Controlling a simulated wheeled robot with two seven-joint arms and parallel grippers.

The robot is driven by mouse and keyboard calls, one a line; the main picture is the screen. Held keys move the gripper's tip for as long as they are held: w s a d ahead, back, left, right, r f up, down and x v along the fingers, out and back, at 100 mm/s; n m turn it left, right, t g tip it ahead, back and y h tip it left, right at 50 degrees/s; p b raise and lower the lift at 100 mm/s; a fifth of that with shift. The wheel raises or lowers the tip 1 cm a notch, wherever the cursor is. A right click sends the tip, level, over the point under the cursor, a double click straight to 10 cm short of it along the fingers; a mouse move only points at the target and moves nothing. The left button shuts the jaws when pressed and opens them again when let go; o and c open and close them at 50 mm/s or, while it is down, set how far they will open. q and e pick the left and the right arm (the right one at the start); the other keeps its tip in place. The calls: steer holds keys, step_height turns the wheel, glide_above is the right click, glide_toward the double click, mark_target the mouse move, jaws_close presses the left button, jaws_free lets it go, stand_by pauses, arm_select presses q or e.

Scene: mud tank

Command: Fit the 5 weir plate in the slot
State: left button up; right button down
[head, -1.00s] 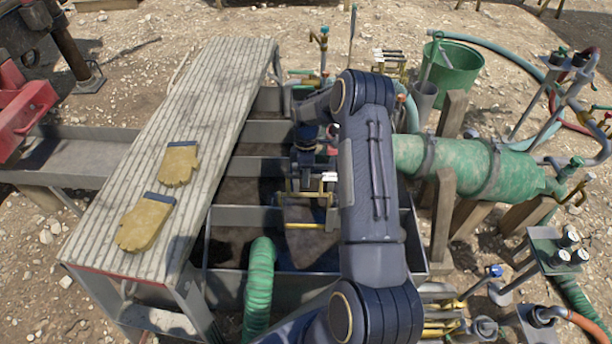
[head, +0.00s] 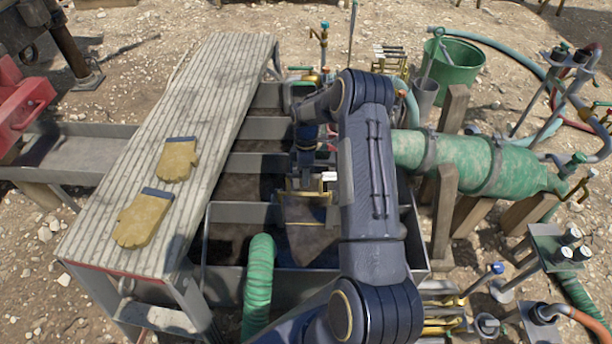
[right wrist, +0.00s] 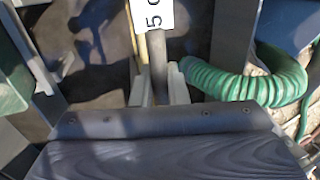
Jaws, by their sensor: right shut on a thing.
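My right gripper (head: 307,185) is low over the mud tank (head: 212,282), reaching in from the front right. It is shut on the weir plate's handle (right wrist: 158,72), which stands between its two pale fingertips in the right wrist view. A white label reading 5 (right wrist: 153,15) shows beyond the fingers. The grey weir plate (head: 308,240) hangs below the gripper, over the tank's front compartment. My arm covers its right side. The plate is beside a cross wall (head: 240,213); I cannot tell whether its edges are in a slot. My left gripper is out of view.
A green ribbed hose (head: 259,285) drops into the front compartment, left of the plate. A slatted walkway (head: 215,90) with two yellow gloves (head: 178,160) runs along the left. A large green pipe (head: 475,165) lies at the right.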

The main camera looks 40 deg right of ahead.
steer(key=shift+f+b, duration=0.4)
steer(key=shift+f, duration=0.15)
steer(key=c, duration=1.3)
jaws_free()
steer(key=shift+c, duration=0.2)
steer(key=p+v, duration=0.1)
steer(key=v, duration=0.6)
steer(key=shift+r, duration=0.35)
steer(key=shift+w, duration=0.1)
